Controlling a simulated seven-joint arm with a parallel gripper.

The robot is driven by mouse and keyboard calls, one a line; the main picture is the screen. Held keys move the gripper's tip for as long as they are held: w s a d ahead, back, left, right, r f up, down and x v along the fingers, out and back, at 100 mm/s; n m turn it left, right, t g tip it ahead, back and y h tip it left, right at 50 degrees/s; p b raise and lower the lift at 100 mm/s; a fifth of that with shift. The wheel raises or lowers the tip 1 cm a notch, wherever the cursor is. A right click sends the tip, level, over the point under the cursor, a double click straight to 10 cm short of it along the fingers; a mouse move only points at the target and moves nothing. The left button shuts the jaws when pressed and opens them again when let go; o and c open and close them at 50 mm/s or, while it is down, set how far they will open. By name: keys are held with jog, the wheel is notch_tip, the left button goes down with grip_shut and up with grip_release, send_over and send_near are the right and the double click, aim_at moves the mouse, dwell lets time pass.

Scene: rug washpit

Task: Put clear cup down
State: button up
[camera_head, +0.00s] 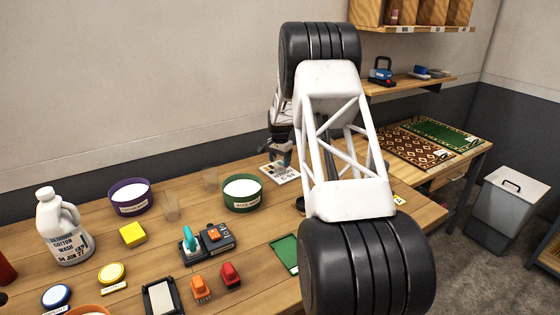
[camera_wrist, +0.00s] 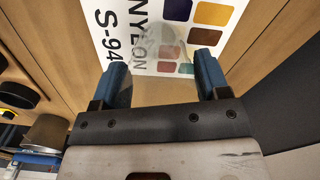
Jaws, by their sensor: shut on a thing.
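My gripper (camera_wrist: 161,66) shows two blue fingers standing apart in the wrist view. It is shut on a clear cup (camera_wrist: 155,45), seen only as a faint see-through outline between the fingertips, over a printed swatch card (camera_wrist: 112,45) reading NYLON S-94. In the head view my gripper (camera_head: 281,155) is partly hidden behind my arm, close to the card (camera_head: 281,173); the held cup cannot be made out there. How far the cup is above the card or table, I cannot tell. Two other clear cups (camera_head: 171,207) (camera_head: 210,178) stand on the wooden table (camera_head: 330,285).
A green bowl (camera_head: 243,204) and a purple bowl (camera_head: 130,207) stand left of the card. A white jug (camera_head: 63,238), yellow block (camera_head: 132,235), dark device (camera_head: 217,240) and orange and red clips (camera_head: 231,274) crowd the left table. My arm hides the table's right middle.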

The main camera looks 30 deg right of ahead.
jog(key=shift+f, duration=0.15)
jog(key=o, duration=0.9)
jog(key=shift+r, duration=0.2)
notch_tip(320, 180, up, 12)
dwell(0.7)
